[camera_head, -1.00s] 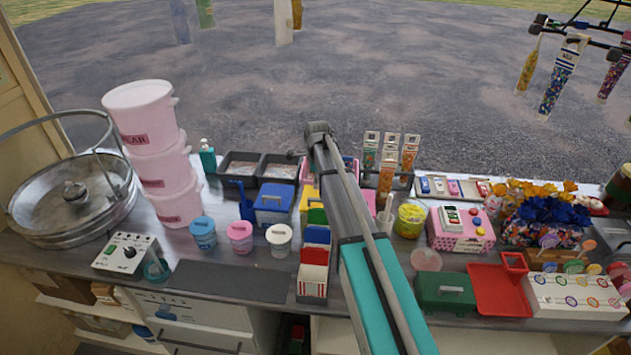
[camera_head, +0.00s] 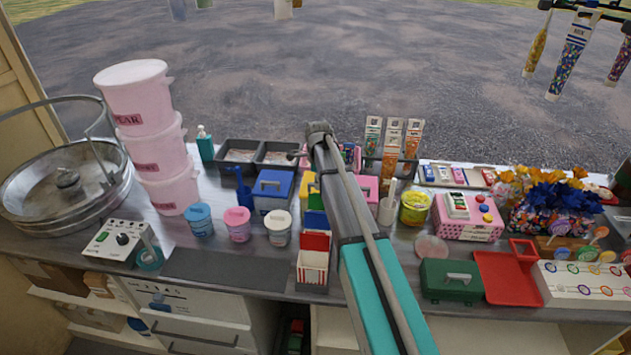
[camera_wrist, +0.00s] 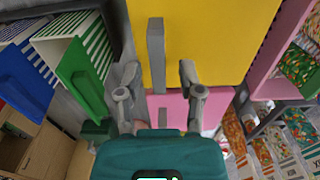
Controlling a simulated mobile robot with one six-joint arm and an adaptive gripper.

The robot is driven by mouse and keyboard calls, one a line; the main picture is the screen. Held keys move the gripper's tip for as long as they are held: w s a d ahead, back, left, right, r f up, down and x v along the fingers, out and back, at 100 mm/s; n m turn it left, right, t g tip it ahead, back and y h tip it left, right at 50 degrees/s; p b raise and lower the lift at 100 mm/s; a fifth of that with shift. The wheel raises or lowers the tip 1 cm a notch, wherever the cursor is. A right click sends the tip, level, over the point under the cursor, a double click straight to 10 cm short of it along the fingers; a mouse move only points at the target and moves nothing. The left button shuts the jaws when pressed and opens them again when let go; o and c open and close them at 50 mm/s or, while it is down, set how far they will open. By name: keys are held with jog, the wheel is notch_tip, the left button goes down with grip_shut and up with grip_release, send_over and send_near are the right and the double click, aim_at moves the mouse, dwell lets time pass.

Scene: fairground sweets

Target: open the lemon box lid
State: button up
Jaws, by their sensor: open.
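The yellow box, which I take to be the lemon box, shows its yellow lid (camera_wrist: 215,45) large in the wrist view. A grey bar handle (camera_wrist: 156,55) runs along the lid. In the head view only a small part of the yellow box (camera_head: 309,190) shows beside my arm; the rest is hidden. My gripper (camera_wrist: 160,90) is open in the wrist view, one finger on each side of the handle's line. Whether the fingers touch the handle or lid cannot be told. The lid looks closed.
A pink box (camera_wrist: 172,107) adjoins the yellow one. Green-and-white striped (camera_wrist: 85,70) and blue (camera_wrist: 22,80) boxes stand at left in the wrist view. In the head view, a blue box (camera_head: 272,190) and white tub (camera_head: 279,230) stand left of my arm. A dark mat (camera_head: 225,268) lies bare in front.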

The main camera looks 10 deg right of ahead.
jog(key=shift+f+b, duration=0.65)
jog(key=shift+f, duration=0.25)
jog(key=c, duration=0.7)
jog(key=shift+o, duration=0.2)
jog(key=shift+r, duration=0.1)
jog(key=shift+o, duration=0.3)
jog(key=r+p, duration=0.1)
jog(key=w+p, duration=0.1)
jog(key=r, duration=0.1)
jog(key=shift+w+d+r+p, duration=0.25)
jog(key=shift+r+p, duration=0.1)
jog(key=shift+p, duration=0.05)
jog(key=shift+w+r, duration=0.15)
